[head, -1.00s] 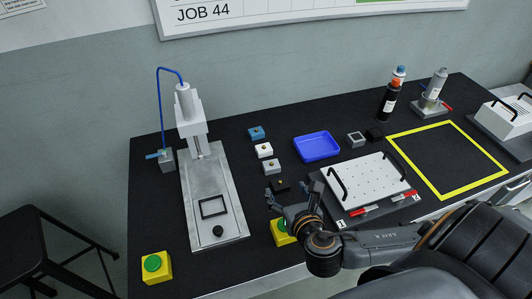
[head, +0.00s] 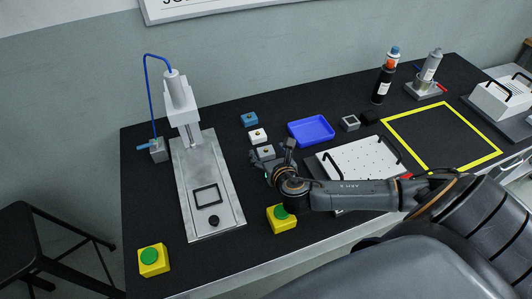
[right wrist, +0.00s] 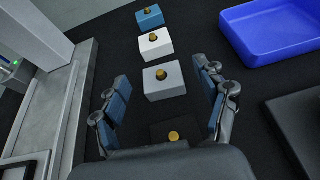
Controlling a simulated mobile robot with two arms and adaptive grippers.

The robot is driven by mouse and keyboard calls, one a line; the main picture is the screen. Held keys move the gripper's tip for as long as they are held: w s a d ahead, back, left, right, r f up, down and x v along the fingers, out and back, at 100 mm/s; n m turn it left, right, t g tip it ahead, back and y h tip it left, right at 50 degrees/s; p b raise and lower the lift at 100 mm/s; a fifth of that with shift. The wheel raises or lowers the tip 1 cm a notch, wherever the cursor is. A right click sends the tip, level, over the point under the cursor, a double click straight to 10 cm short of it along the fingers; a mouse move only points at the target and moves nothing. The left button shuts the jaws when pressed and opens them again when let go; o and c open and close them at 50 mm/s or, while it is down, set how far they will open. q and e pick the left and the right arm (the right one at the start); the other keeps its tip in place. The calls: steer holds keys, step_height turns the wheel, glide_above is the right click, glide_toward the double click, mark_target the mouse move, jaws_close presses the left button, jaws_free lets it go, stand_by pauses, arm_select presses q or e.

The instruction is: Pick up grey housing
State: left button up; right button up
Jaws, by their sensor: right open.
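The grey housing (head: 265,152) is a small light-grey block in a row on the black bench, partly hidden by my right gripper in the head view. In the right wrist view the grey housing (right wrist: 164,88) has a gold knob on top and lies between the spread fingers as seen from there, with dark gaps on both sides. My right gripper (head: 272,162) is open and empty; its fingers (right wrist: 160,78) do not touch the housing. My left gripper is not in view.
A white housing (right wrist: 155,45) and a blue housing (right wrist: 149,18) stand behind the grey one, and a black one (right wrist: 172,132) is in front. A blue tray (head: 311,130) is to the right, a press (head: 185,110) to the left. A green button box (head: 281,220) is in front.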

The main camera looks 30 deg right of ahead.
steer(key=x, duration=0.2)
steer(key=shift+w+d+f, duration=0.1)
steer(key=shift+w+f, duration=0.1)
steer(key=shift+w, duration=0.05)
steer(key=c, duration=1.3)
steer(key=shift+o, duration=0.2)
steer(key=shift+r, duration=0.1)
